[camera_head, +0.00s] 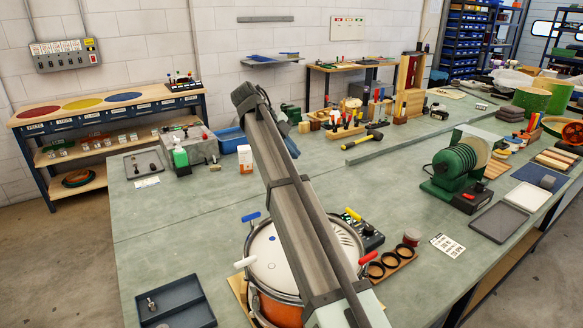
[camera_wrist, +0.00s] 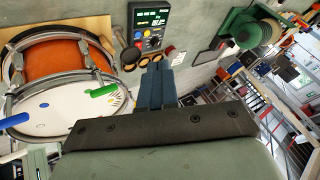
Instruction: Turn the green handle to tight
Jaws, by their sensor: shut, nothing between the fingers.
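The drum (camera_head: 285,312) has an orange shell, a metal rim and a white head (camera_head: 275,255). It stands on the bench, and my arm crosses in front of part of it in the head view. In the wrist view the drum (camera_wrist: 58,58) is at the left, with the green handle (camera_wrist: 103,90) at its rim. The green handle is not seen in the head view. My gripper (camera_wrist: 157,68) is shut and empty, its fingers to the right of the green handle in the wrist view and apart from it in the picture. The fingertips are not seen in the head view.
Other rim handles are blue (camera_head: 250,216), white (camera_head: 244,262), yellow (camera_head: 353,213) and red (camera_head: 368,257). A control box with a display (camera_wrist: 152,25) and a holder with dark rings (camera_head: 391,263) stand close to the drum. A dark tray (camera_head: 176,303) lies at the front left.

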